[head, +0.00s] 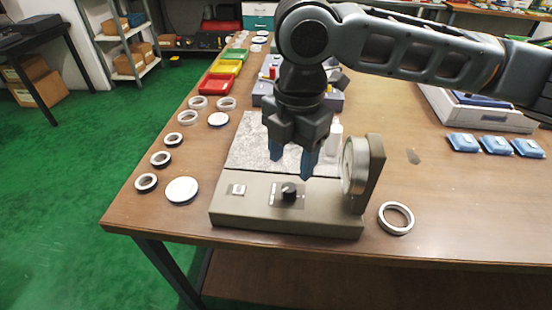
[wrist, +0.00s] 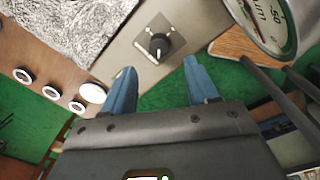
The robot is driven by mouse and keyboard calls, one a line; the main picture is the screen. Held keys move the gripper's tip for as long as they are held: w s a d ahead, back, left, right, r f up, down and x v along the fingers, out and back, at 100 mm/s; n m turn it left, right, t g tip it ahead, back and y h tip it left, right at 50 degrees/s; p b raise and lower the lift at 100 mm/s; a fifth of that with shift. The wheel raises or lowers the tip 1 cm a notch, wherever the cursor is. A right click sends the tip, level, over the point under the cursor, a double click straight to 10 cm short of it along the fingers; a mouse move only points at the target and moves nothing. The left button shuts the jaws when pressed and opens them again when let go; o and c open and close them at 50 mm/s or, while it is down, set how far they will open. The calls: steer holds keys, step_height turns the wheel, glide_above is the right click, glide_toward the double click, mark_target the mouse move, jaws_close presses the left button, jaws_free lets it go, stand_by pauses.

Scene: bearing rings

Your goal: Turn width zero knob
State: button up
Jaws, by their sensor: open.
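The black knob (head: 289,192) sits on the front panel of a grey-beige gauge instrument (head: 240,212). In the wrist view the knob (wrist: 158,45) has a pointer and a dark label plate around it. My gripper (head: 291,165) has blue fingers and is open and empty, above and slightly behind the knob in the head view. In the wrist view the gripper (wrist: 162,78) has its two fingers apart, with the knob beyond the gap between them. No contact with the knob shows.
A round dial gauge (head: 355,165) stands upright at the instrument's right end. A small white switch (head: 238,189) is left of the knob. A loose ring (head: 396,218) lies to the right; several rings and a white disc (head: 182,190) lie to the left. The table's front edge is close.

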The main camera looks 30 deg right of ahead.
mark_target(289, 187)
steer(key=shift+w+f, duration=0.2)
steer(key=shift+f, duration=3.65)
steer(key=c, duration=1)
steer(key=shift+c, duration=0.2)
steer(key=shift+n, duration=0.4)
steer(key=n, duration=0.4)
steer(key=shift+n, duration=0.4)
steer(key=n+b, duration=0.1)
steer(key=n, duration=0.5)
steer(key=shift+d, duration=0.1)
steer(key=shift+r, duration=0.1)
